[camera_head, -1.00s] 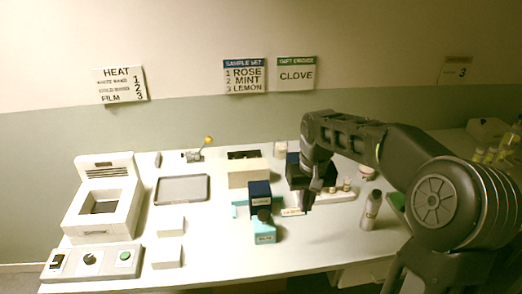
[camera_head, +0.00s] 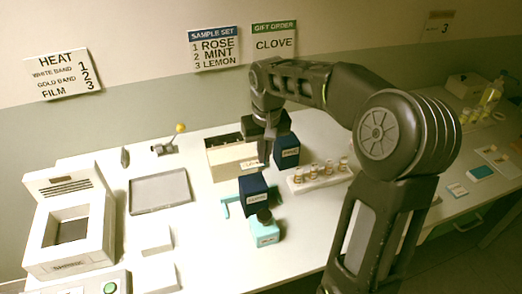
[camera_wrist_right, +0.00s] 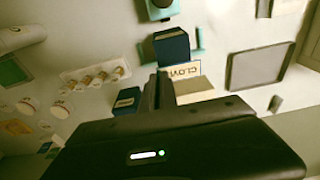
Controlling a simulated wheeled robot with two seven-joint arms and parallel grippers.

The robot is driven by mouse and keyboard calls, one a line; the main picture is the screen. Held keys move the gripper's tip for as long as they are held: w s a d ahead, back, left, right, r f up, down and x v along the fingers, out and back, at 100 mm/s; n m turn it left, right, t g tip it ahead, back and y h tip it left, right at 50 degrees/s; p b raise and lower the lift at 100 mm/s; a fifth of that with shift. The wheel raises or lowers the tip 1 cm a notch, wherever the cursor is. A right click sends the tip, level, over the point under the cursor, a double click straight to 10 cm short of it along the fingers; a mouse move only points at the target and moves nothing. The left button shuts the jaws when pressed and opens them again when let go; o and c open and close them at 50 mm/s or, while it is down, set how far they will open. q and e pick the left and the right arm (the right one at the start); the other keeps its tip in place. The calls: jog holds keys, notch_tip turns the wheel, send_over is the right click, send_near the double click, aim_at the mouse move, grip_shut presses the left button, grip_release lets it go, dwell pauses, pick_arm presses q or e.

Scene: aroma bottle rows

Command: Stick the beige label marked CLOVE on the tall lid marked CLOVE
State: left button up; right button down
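My right gripper (camera_head: 262,152) is raised above the table beside the cream box. In the right wrist view its fingers (camera_wrist_right: 160,88) look shut on the edge of a beige label (camera_wrist_right: 184,71), with "CLOV" legible. The label also shows at the fingertips in the head view (camera_head: 251,163). One dark blue block (camera_head: 253,190) stands in front of the gripper; another dark blue block (camera_head: 286,150) stands right of it. Both carry small labels that I cannot read surely, so I cannot tell which is the CLOVE lid. My left gripper is not in view.
A teal bottle with a dark cap (camera_head: 265,232) stands in front. A cream open box (camera_head: 226,164) is behind the gripper. A white rack (camera_head: 318,178) of small vials is to the right. A grey tray (camera_head: 159,192) and white machine (camera_head: 65,225) are left. Wall signs (camera_head: 274,40) hang behind.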

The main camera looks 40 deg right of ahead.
aim_at(263, 180)
notch_tip(263, 180, down, 6)
jog(key=b, duration=0.4)
jog(key=shift+b, duration=0.3)
jog(key=shift+f, duration=0.25)
jog(key=shift+s+f+b, duration=0.1)
jog(key=shift+f+b, duration=0.3)
jog(key=shift+f, duration=0.05)
dwell(2.0)
jog(key=c, duration=1.6)
grip_release()
jog(key=shift+a, duration=0.1)
jog(key=shift+r, duration=0.1)
jog(key=shift+r+p, duration=0.75)
jog(key=shift+r, duration=0.15)
jog(key=shift+r+p, duration=2.3)
jog(key=shift+r, duration=0.85)
